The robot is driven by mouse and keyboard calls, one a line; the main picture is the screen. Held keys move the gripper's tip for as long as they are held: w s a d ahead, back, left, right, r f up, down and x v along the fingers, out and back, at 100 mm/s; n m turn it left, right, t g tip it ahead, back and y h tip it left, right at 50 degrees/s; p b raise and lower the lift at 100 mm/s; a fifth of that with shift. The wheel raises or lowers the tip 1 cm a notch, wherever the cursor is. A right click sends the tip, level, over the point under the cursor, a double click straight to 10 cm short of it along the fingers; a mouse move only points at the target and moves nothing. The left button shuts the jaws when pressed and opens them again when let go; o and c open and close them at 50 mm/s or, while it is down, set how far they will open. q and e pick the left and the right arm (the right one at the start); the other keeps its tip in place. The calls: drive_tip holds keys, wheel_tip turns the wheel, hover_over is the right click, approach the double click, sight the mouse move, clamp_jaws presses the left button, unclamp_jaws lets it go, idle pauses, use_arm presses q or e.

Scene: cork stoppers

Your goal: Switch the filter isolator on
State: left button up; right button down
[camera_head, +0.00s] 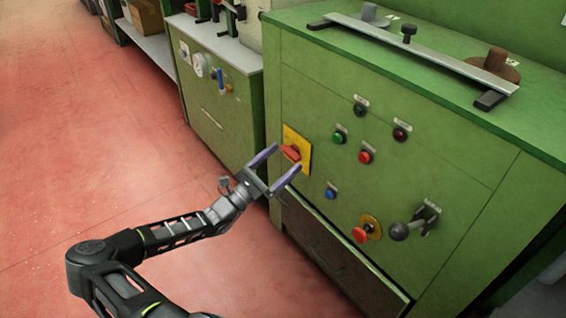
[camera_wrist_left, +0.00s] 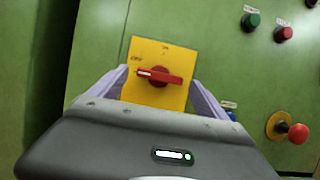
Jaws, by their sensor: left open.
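The isolator is a red rotary handle (camera_head: 291,153) on a yellow square plate (camera_head: 304,158), on the front of the green cabinet. In the left wrist view the red handle (camera_wrist_left: 160,76) lies nearly level across the yellow plate (camera_wrist_left: 150,98), its pale-marked end pointing left toward a small label; another label is at the plate's top. My left gripper (camera_head: 281,158) is open, its two purple fingers on either side of the handle. In the wrist view the fingers stand at the plate's left and right sides, apart from the handle. My right gripper is not in view.
Right of the isolator are a green button (camera_head: 339,137), a red button (camera_head: 365,157), a blue button (camera_head: 330,194), a red mushroom button (camera_head: 360,235) and a black ball lever (camera_head: 399,231). A second green cabinet (camera_head: 222,115) stands at left. The red floor is clear.

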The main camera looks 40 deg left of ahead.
use_arm(q)
drive_tip(key=shift+w+d+r, duration=0.1)
drive_tip(key=shift+w+r, duration=0.1)
drive_tip(key=shift+w, duration=0.15)
drive_tip(key=shift+c, duration=0.5)
drive_tip(key=c, duration=1.3)
drive_tip(key=shift+o, duration=0.2)
